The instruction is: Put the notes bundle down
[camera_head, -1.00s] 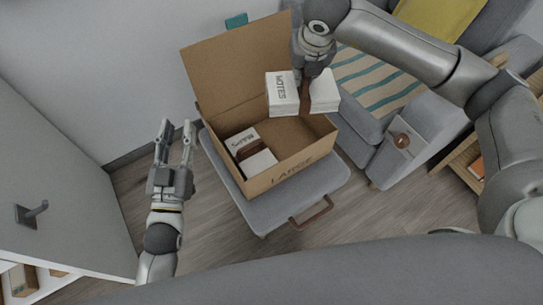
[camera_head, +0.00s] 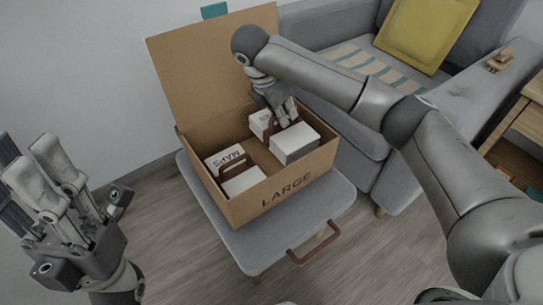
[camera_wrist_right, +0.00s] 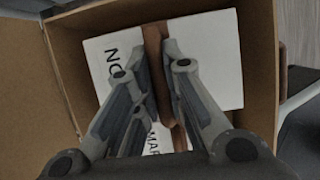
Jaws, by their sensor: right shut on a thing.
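The notes bundle (camera_head: 295,144) is a white block with a brown strap around its middle. It is inside the right half of the large cardboard box (camera_head: 287,190); I cannot tell whether it touches the bottom. My right gripper (camera_head: 284,120) reaches down into the box and is shut on the bundle's strap. In the right wrist view its fingers (camera_wrist_right: 166,115) close around the brown strap, with the white notes bundle (camera_wrist_right: 215,65) on both sides. My left gripper (camera_head: 48,175) is empty and open at the lower left, away from the box.
The maps bundle (camera_head: 243,182), also white with a brown strap, lies in the box's left half. The box stands on a grey cushioned stool (camera_head: 245,255) with a brown handle. A grey sofa (camera_head: 350,130) is close on the right. The box's raised flap (camera_head: 205,75) is behind.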

